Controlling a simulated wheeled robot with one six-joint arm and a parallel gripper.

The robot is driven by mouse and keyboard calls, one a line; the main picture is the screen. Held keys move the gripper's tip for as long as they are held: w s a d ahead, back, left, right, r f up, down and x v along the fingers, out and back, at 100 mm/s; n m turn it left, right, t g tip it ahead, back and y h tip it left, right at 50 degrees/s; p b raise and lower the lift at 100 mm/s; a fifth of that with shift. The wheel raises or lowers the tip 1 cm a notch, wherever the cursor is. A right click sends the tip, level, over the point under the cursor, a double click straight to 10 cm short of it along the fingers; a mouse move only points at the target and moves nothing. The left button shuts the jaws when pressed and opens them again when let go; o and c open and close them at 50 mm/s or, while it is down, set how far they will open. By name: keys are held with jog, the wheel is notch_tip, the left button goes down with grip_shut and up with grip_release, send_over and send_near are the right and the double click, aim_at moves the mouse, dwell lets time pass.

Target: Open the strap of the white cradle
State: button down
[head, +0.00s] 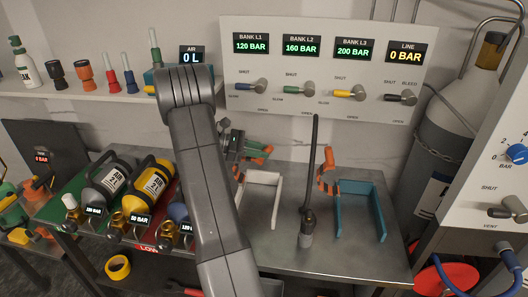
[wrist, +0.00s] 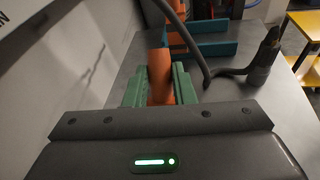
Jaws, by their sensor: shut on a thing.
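The white cradle (head: 262,203) stands on the grey bench, to the right of my arm in the head view. My gripper (head: 256,153) is at its back left end, with green finger pads. In the wrist view the pads of my gripper (wrist: 158,88) are closed on the orange strap (wrist: 160,70), one on each side. A little of the orange strap (head: 240,173) shows beside the white cradle in the head view. My arm and gripper hide part of the strap, so I cannot tell how far it is open.
A teal cradle (head: 372,222) with its own orange strap (head: 326,172) stands to the right. A black hose with an upright end fitting (head: 307,228) stands between the cradles. Cylinders (head: 150,188) lie on the left. The valve panel (head: 325,70) is behind. The bench's front right is clear.

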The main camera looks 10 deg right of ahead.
jog(key=shift+a, duration=0.1)
dwell(0.3)
jog(key=c, duration=1.2)
grip_release()
jog(key=shift+a, duration=0.1)
jog(key=b+v, duration=0.1)
jog(key=v, duration=1.2)
jog(key=shift+a, duration=0.35)
